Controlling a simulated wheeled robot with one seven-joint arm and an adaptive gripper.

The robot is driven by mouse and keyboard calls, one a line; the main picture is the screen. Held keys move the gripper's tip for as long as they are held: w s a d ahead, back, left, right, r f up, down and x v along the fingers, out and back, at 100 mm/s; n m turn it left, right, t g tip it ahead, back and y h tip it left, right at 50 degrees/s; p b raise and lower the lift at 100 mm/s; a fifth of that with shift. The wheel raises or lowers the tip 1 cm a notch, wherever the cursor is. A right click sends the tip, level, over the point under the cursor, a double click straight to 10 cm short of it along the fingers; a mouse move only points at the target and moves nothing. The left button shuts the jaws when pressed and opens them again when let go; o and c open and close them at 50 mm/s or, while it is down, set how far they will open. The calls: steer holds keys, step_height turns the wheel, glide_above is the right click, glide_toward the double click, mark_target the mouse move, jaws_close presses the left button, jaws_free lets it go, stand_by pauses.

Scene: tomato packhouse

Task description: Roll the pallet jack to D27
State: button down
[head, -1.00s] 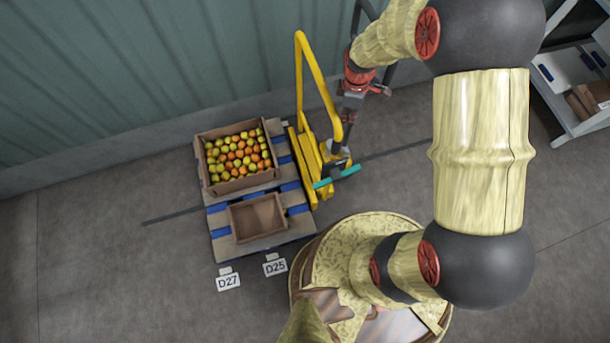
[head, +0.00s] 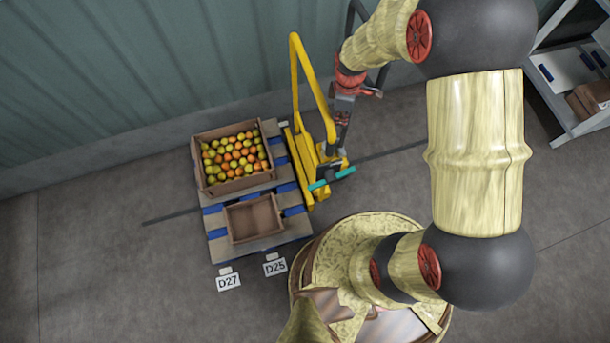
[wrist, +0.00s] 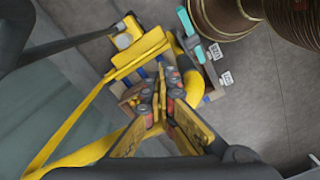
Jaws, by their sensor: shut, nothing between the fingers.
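The yellow pallet jack (head: 305,165) stands at the right end of a blue and grey pallet (head: 219,219), its tall loop handle (head: 313,85) rising toward the wall. The jack also shows in the wrist view (wrist: 139,57). My gripper (head: 341,132) is shut and empty, close beside the handle's right side; whether it touches is unclear. Its fingertips (wrist: 160,100) show in the wrist view with the yellow handle around them. The D27 sign (head: 229,282) lies on the floor just below the pallet's lower left edge. The D25 sign (head: 275,267) is to its right.
A box of tomatoes (head: 240,185) and an emptier brown box (head: 256,218) ride on the pallet. A teal bar (head: 332,179) sits at the jack's base. The corrugated wall (head: 120,80) runs behind. Floor left of the pallet is clear. A shelf (head: 570,70) stands right.

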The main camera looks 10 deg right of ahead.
steer(key=shift+s+a, duration=0.1)
steer(key=shift+a, duration=0.3)
steer(key=s+a, duration=0.3)
steer(key=a, duration=1.2)
steer(key=shift+a, duration=0.35)
steer(key=s+a, duration=0.1)
steer(key=a, duration=0.6)
steer(key=shift+s, duration=0.25)
stand_by(0.7)
steer(key=shift+a, duration=0.15)
stand_by(0.4)
steer(key=shift+w+d+p, duration=0.2)
steer(key=shift+d+p, duration=0.2)
steer(key=shift+d, duration=0.65)
step_height(320, 180, up, 10)
steer(key=p, duration=0.6)
